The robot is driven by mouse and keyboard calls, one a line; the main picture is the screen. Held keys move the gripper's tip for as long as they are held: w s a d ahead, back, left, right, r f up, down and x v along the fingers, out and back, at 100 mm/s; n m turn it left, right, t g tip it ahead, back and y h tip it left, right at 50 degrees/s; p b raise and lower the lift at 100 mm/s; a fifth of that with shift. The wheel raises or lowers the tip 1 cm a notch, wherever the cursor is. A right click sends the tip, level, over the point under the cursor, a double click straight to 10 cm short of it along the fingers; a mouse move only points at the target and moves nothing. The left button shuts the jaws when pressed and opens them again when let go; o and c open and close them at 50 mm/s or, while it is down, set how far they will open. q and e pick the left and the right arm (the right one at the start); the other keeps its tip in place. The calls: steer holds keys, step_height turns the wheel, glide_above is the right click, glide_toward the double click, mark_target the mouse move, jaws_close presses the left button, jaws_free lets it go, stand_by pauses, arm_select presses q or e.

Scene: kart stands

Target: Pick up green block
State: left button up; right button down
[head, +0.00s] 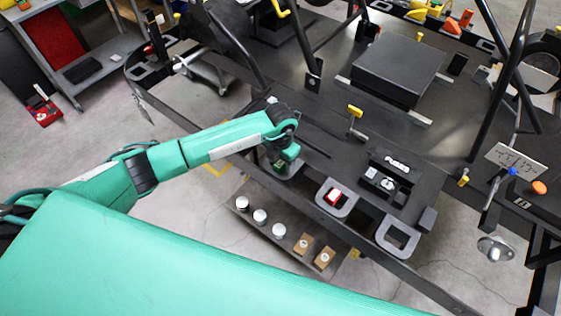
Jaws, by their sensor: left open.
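My left arm reaches in from the left, and its gripper (284,158) points down over the leftmost of the dark square holders (297,172) at the near edge of the black kart frame. The jaws are open. A small dark green block (279,167) shows at that holder, right at the fingertips and partly hidden by the gripper. I cannot tell whether the fingers touch it. My right gripper is not in view.
White round pieces (260,216) and brown blocks (303,243) lie on a lower shelf. A yellow-handled lever (355,111) rises behind.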

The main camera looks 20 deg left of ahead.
arm_select(q)
steer(key=shift+f, duration=0.2)
steer(key=c, duration=1)
steer(key=shift+c, duration=0.2)
steer(key=shift+r, duration=0.15)
